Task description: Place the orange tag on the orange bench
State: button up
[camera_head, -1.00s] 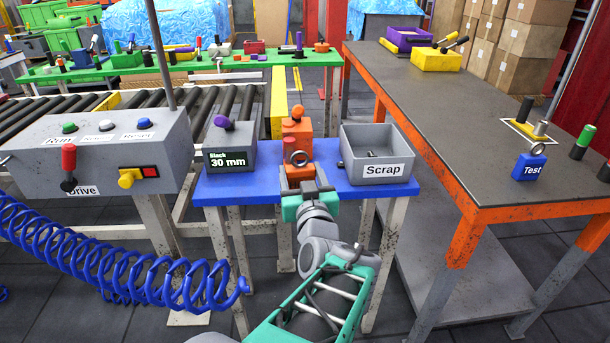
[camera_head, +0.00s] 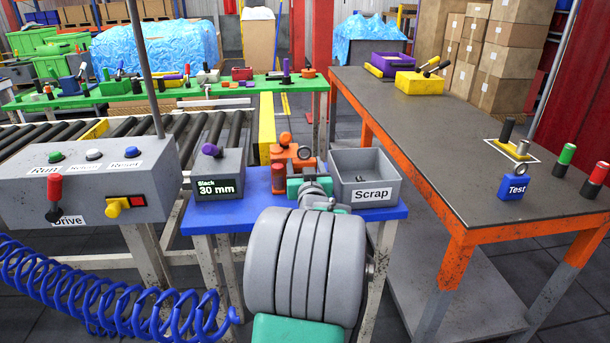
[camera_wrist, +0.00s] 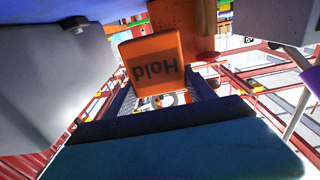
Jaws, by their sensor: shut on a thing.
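The orange tag (camera_wrist: 155,62), a block marked "Hold", shows upside down in the wrist view just ahead of my gripper (camera_wrist: 165,108). My gripper is shut on it near its ring. In the head view my gripper (camera_head: 301,184) is low over the blue bench, between the grey Stack box and the Scrap bin. Whether the tag touches the blue bench cannot be told. The orange bench (camera_head: 450,130) with dark top and orange frame stands at right.
The Scrap bin (camera_head: 365,190) and Stack box (camera_head: 220,185) flank my gripper. Its middle is clear.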

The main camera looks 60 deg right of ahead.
notch_tip(320, 180, down, 4)
jog(key=shift+d+r, duration=0.1)
jog(key=shift+r, duration=0.15)
jog(key=shift+f+b, duration=0.15)
jog(key=shift+b, duration=0.2)
jog(key=o, duration=1.1)
